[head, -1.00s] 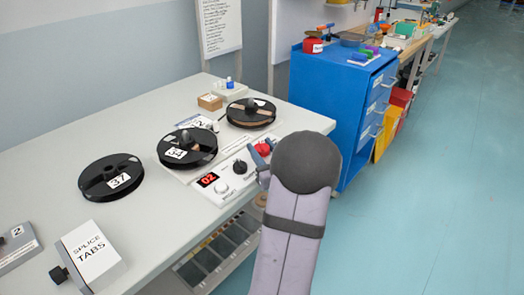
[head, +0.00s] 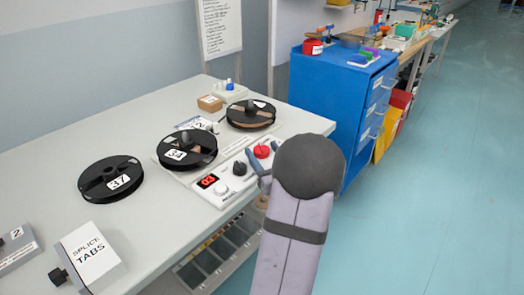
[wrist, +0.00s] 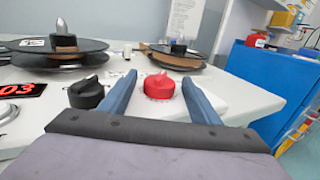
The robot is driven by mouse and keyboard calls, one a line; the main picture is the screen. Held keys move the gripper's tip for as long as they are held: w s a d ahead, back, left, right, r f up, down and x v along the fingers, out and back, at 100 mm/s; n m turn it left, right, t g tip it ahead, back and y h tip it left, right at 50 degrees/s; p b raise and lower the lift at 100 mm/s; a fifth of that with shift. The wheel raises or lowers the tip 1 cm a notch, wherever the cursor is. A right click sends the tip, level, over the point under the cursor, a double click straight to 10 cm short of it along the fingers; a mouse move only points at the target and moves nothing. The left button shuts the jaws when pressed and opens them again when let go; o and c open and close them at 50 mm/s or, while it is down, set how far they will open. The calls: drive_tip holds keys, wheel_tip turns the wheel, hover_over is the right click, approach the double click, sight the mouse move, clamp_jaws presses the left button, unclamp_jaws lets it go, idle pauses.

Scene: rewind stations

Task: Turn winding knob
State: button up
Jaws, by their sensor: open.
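In the wrist view the red knob (wrist: 159,86) has a raised grip and lies between the lines of my two blue fingers. The black knob (wrist: 86,92) is left of the left finger. My gripper (wrist: 158,78) is open and empty, with a gap on each side of the red knob. In the head view my wrist partly hides the fingers (head: 254,164). Which knob is the winding knob is not readable.
Black reels labelled 34 (head: 187,153) and 37 (head: 103,187) and another reel (head: 251,119) are near the panel. A splice tabs box (head: 91,252) stands at the front left. A blue cabinet (head: 325,100) stands beyond the bench's right end.

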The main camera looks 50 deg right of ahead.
sight(265, 154)
drive_tip(key=shift+v, duration=3)
drive_tip(key=shift+s+d+r+p, duration=0.1)
drive_tip(key=shift+r+p, duration=0.15)
drive_tip(key=shift+p, duration=1)
drive_tip(key=p, duration=0.3)
drive_tip(key=shift+s+r, duration=0.1)
drive_tip(key=shift+s, duration=0.05)
drive_tip(key=p, duration=0.4)
drive_tip(key=s+a+p, duration=0.1)
drive_tip(key=p, duration=0.3)
drive_tip(key=shift+s+a+f, duration=0.1)
drive_tip(key=shift+s+f, duration=0.25)
